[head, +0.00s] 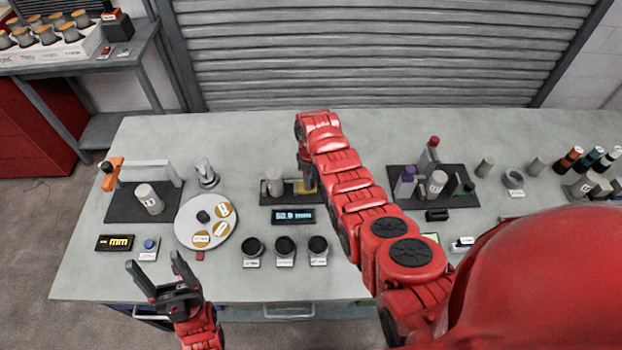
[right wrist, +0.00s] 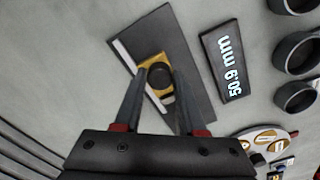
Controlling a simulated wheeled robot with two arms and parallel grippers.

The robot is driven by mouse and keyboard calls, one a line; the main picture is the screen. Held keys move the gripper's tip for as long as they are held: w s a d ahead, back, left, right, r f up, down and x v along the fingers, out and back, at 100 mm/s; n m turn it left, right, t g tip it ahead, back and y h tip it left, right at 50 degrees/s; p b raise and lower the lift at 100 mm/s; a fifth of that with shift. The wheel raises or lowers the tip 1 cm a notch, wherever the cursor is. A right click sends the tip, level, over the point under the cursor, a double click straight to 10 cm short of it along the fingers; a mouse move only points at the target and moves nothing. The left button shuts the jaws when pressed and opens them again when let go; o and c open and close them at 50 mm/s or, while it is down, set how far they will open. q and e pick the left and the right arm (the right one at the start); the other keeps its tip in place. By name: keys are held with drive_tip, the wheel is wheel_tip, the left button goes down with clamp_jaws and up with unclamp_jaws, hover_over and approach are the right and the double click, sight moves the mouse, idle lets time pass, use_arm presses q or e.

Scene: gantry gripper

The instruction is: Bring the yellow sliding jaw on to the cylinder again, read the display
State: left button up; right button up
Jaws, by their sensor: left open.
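The yellow sliding jaw (head: 307,187) sits on the dark gauge base (head: 291,199). The grey cylinder (head: 274,182) stands upright on the base to its left; whether they touch is hard to tell. The lit display (head: 293,216) in front reads 50.9 mm, and the right wrist view (right wrist: 230,64) shows the same. My right gripper (right wrist: 160,76) has its fingertips on either side of the jaw's black knob (right wrist: 160,75); I cannot tell whether they press on it. The cylinder is not clear in the right wrist view. My left gripper (head: 164,270) is open and empty at the front left.
A round white tray (head: 180,240) with labelled discs and a dark stand (head: 120,205) with a cylinder are on the left. Several dark cups (head: 285,247) stand in front of the display. A dark mat (head: 460,200) with several parts lies right of my right arm.

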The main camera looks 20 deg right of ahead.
clamp_jaws()
idle(1.0)
